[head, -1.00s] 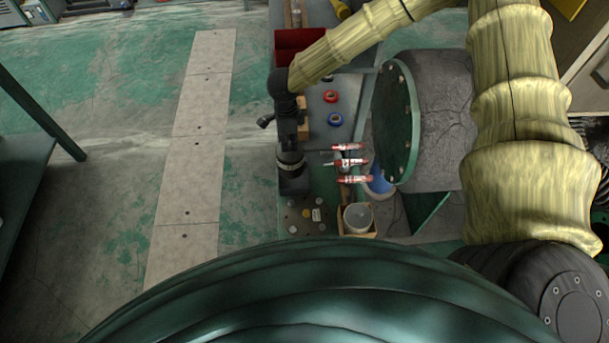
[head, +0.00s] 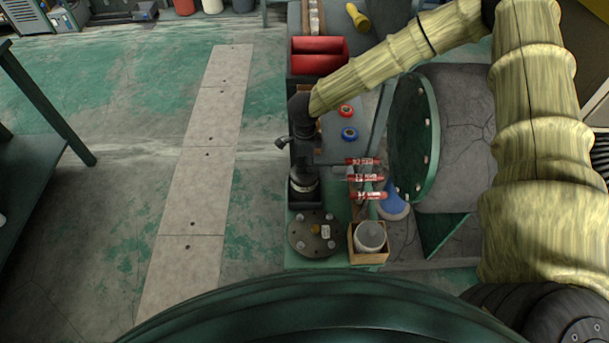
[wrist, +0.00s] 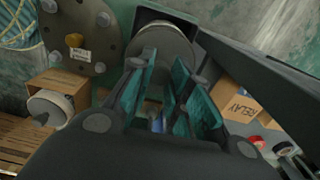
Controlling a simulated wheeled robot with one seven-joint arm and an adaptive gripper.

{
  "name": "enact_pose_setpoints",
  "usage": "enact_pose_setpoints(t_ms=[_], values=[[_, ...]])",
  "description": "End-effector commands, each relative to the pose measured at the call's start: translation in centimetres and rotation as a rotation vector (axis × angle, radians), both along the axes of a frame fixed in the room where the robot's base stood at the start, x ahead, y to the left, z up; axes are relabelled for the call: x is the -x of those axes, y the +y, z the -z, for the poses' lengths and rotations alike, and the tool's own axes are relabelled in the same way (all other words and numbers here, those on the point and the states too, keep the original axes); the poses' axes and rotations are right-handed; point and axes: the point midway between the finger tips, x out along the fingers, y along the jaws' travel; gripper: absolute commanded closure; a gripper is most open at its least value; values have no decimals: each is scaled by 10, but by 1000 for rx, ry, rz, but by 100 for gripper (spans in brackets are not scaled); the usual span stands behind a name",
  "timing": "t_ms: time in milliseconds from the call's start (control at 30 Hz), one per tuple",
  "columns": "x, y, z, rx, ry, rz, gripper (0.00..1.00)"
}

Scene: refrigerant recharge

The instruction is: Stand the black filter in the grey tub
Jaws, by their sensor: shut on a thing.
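My gripper (head: 304,172) points down at the left side of the bench, its teal-padded fingers (wrist: 165,85) closed around a round canister in the wrist view. This canister, apparently the black filter (wrist: 165,44), looks dark grey there, and its body is partly hidden by the fingers. In the head view it shows a pale band (head: 304,186) just above a black square holder (head: 303,198). I cannot tell whether it is still seated in the holder.
Red-labelled valves (head: 366,178) stand just behind the tub. A large green-flanged tank (head: 415,140) is at right. A red bin (head: 318,57) is farther back. A RELAY box (wrist: 243,100) shows in the wrist view.

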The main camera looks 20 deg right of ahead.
Motion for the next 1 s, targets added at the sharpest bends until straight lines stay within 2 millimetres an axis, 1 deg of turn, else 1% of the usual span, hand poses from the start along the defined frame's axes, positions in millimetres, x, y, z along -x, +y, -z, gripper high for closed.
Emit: enact_pose_setpoints(t_ms=[167,567,867,900,967,1000], values=[[-1,0,4,-1,-1,0,100],[0,0,37,-1,-1,-1,100],[0,0,38,-1,-1,-1,100],[0,0,39,0,0,-1,79],[0,0,39,0,0,-1,68],[0,0,39,0,0,-1,61]])
